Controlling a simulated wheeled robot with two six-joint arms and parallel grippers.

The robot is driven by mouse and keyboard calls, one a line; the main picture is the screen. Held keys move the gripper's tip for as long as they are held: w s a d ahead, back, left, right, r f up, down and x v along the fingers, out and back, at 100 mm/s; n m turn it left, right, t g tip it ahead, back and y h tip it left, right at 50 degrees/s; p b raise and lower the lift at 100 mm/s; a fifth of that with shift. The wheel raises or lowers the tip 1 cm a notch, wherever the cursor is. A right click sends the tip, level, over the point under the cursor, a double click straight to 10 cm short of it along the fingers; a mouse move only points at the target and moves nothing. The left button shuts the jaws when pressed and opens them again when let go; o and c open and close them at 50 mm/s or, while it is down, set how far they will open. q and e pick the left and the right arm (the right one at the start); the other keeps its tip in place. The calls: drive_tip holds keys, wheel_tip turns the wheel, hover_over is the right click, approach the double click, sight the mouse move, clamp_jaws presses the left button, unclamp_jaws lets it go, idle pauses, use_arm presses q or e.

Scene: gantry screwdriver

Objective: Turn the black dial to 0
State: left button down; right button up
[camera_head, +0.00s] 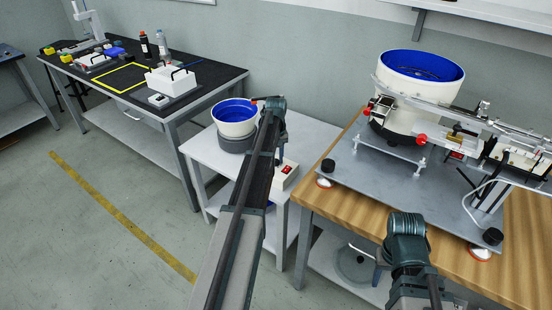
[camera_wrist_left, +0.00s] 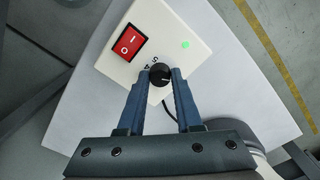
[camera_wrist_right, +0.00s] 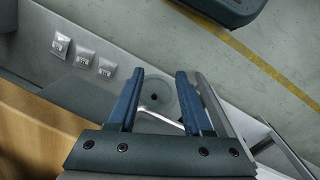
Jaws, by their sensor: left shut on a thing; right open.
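The black dial (camera_wrist_left: 160,75) sits on the white control box (camera_wrist_left: 188,22) in the left wrist view. It has a small white mark toward its right side; the exact setting is too small to read. My left gripper (camera_wrist_left: 160,79) has its two blue fingers closed on either side of the dial. In the head view the box (camera_head: 285,175) stands on the small white table, and the dial is hidden by my left arm.
The box also has a red rocker switch (camera_wrist_left: 127,42) and a lit green light (camera_wrist_left: 185,44). A blue-lined bowl (camera_head: 235,117) stands close to my left arm. A large feeder bowl (camera_head: 419,66) and metal plate (camera_head: 360,180) occupy the wooden table (camera_head: 325,202).

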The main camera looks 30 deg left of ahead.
sight(276, 161)
use_arm(q)
drive_tip(key=c, duration=0.6)
unclamp_jaws()
wheel_tip(276, 161, up, 14)
drive_tip(key=p, duration=1.4)
drive_tip(key=shift+f, duration=0.1)
